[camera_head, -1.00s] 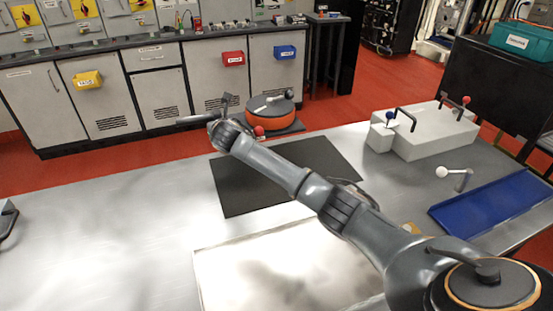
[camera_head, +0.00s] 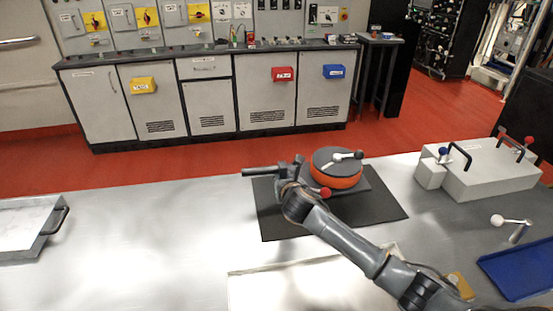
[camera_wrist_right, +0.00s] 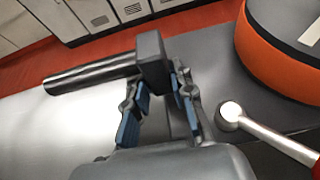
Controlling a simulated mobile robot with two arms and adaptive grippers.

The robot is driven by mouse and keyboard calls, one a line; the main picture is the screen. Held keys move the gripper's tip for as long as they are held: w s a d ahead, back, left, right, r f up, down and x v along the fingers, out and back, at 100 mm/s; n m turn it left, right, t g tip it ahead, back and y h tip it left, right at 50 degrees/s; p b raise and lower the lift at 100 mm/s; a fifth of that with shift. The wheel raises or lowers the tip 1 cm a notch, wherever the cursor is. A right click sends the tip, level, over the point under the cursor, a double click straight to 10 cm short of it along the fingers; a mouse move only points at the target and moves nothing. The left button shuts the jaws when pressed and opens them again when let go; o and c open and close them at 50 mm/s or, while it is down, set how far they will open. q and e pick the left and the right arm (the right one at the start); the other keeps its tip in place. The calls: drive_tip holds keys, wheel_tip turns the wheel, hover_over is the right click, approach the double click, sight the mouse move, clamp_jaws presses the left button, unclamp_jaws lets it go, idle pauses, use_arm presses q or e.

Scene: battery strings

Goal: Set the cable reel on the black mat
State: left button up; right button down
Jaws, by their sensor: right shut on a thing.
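The cable reel (camera_head: 334,180) has an orange rim, a dark grey top with a pale crank, and a grey base plate. It appears upright over the far part of the black mat (camera_head: 275,219); whether the base touches the mat I cannot tell. My right gripper (camera_head: 291,180) is at the reel's left side. In the right wrist view its blue-padded fingers (camera_wrist_right: 158,108) close below the block of a dark bar handle (camera_wrist_right: 95,76), apparently the reel's. The reel (camera_wrist_right: 285,58) shows at upper right there, beside a ball-ended lever (camera_wrist_right: 262,131). My left gripper is out of view.
A pale box with black handles (camera_head: 490,172) and a blue tray (camera_head: 520,270) stand at the right. A pale panel with a black handle (camera_head: 58,220) lies at the left. A bright plate (camera_head: 285,287) is in front of the mat. The table left of the mat is clear.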

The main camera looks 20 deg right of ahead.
drive_tip(key=shift+s+d+f, duration=0.15)
drive_tip(key=shift+s+f, duration=0.95)
drive_tip(key=shift+f, duration=1.55)
drive_tip(key=c, duration=1.5)
unclamp_jaws()
drive_tip(key=shift+f, duration=0.2)
drive_tip(key=o, duration=0.4)
drive_tip(key=shift+s, duration=0.1)
drive_tip(key=shift+c, duration=0.2)
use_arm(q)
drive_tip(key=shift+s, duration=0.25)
use_arm(e)
drive_tip(key=v, duration=1.2)
drive_tip(key=shift+p, duration=0.3)
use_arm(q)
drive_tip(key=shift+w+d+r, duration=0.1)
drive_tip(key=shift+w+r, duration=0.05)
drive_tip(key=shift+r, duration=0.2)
